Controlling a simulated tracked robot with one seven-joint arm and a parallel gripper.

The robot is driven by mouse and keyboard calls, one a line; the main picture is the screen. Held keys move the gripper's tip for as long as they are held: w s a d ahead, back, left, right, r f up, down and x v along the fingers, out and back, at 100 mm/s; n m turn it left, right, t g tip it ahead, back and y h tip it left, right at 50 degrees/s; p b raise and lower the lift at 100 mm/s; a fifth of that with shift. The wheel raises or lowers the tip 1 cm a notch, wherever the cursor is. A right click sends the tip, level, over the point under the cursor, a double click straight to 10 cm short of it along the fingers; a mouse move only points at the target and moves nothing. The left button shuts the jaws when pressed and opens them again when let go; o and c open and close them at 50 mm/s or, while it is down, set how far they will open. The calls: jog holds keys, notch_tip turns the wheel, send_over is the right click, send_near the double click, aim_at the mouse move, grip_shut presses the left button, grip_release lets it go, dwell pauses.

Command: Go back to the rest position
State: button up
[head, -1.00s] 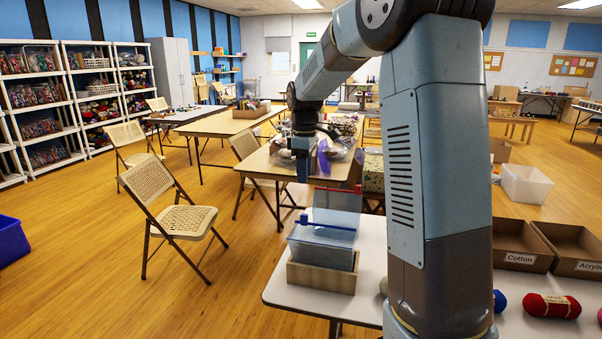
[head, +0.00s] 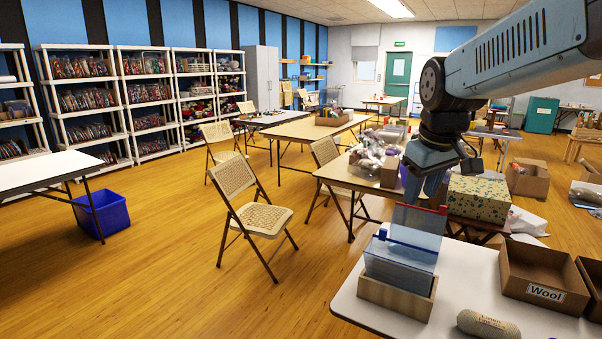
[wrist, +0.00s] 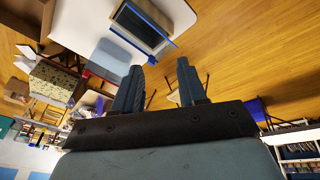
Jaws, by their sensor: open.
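My gripper (head: 426,187) hangs from my arm at the upper right of the head view, above and behind a wooden holder. In the wrist view the two dark fingers of my gripper (wrist: 160,80) stand apart with nothing between them. The wooden holder (head: 396,297) stands on the near white table and has clear blue-tinted zip bags (head: 402,262) upright in it. One bag top has a blue slider, another a red one. The holder also shows at the top of the wrist view (wrist: 147,22).
On the near table (head: 470,265) are a box labelled Wool (head: 545,292) and a beige yarn skein (head: 488,325). A patterned box (head: 478,198) stands behind. A folding chair (head: 258,218) and a blue bin (head: 104,212) are on the left, with open floor between.

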jog(key=s+f+m+t, duration=0.2)
jog(key=s+m, duration=0.2)
jog(key=s, duration=0.8)
jog(key=shift+f, duration=0.2)
jog(key=shift+s, duration=0.1)
dwell(1.3)
dwell(0.5)
